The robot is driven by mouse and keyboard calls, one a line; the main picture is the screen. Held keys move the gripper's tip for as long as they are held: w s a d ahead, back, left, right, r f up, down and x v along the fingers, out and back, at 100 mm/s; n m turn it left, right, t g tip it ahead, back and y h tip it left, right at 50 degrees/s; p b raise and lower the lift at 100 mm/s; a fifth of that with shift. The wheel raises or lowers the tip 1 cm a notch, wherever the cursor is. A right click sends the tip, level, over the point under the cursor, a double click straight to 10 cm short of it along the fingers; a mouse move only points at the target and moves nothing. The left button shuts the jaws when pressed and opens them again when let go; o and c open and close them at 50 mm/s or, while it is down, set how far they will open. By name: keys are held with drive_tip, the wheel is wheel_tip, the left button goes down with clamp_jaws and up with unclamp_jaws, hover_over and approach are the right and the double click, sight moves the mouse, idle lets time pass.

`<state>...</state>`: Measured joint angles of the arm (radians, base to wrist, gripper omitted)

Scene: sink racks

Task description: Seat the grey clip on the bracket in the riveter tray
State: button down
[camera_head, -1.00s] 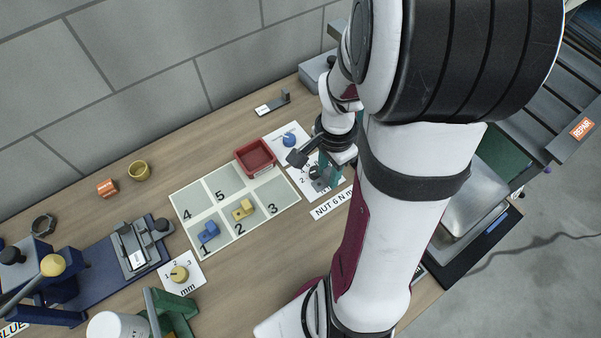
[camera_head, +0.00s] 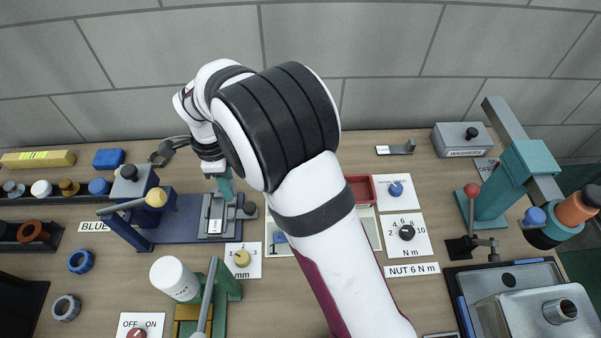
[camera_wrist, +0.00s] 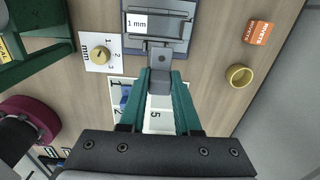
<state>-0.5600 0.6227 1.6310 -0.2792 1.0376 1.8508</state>
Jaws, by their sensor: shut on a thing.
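My gripper's teal fingers (camera_wrist: 161,76) are shut on a grey piece with a small hole, the grey clip (camera_wrist: 160,82). In the head view my gripper (camera_head: 224,187) is at the left, over the blue fixture (camera_head: 180,226). A grey block with a white label (camera_head: 213,213) sits on this fixture. The block shows at the top of the wrist view (camera_wrist: 172,30), labelled 1 mm, just beyond the held clip. I cannot tell whether clip and block touch. No bracket is clearly distinguishable, and I cannot tell which thing is the riveter tray.
A lever with a yellow knob (camera_head: 156,197) stands left of the block. A yellow dial (camera_head: 242,258) and a green tool (camera_head: 228,285) are in front. An orange rivets box (camera_wrist: 260,32) and yellow cup (camera_wrist: 240,76) stand beside.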

sight(217, 195)
drive_tip(key=a, duration=0.1)
drive_tip(key=s+a, duration=0.1)
drive_tip(key=shift+a+f, duration=0.2)
drive_tip(key=shift+a, duration=0.15)
drive_tip(key=shift+f, duration=2.1)
drive_tip(key=shift+f, duration=1.2)
drive_tip(key=c, duration=0.5)
unclamp_jaws()
drive_tip(key=shift+c, duration=0.2)
drive_tip(key=shift+r, duration=0.1)
wheel_tip(217, 195, up, 16)
drive_tip(key=shift+f, duration=0.2)
